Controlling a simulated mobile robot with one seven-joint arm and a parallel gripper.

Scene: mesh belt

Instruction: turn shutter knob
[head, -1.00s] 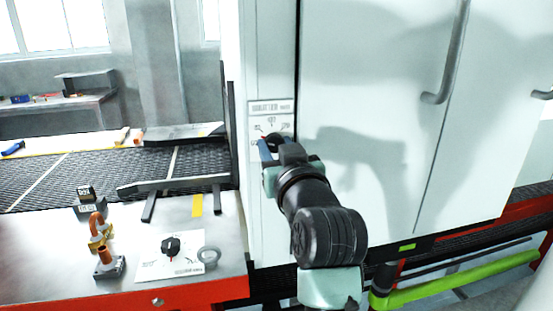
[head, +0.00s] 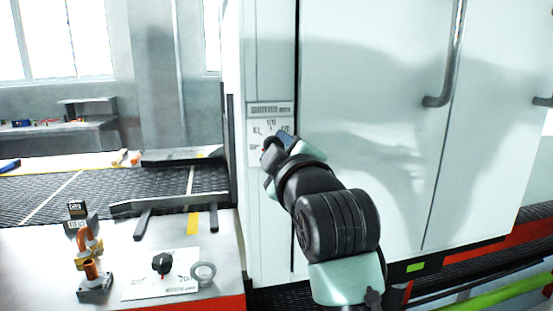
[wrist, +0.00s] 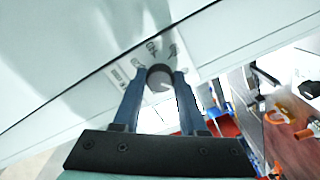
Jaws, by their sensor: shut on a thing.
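The shutter knob is a dark round knob (wrist: 159,76) in the wrist view, on the marked white plate (head: 256,128) of the white cabinet. In the head view my gripper hides most or all of it. My gripper (wrist: 161,82) has its two blue fingers on either side of the knob and is shut on it. In the head view my gripper (head: 274,150) is at the lower part of the plate, with the arm coming from the lower right. Small marks and lettering show around the knob; I cannot tell which mark it points to.
A second black knob (head: 162,263) sits on a white card on the metal table at lower left, beside a grey ring (head: 203,273) and an orange pipe piece (head: 88,250). The mesh belt (head: 85,197) runs behind. A door handle (head: 447,60) stands out from the cabinet at right.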

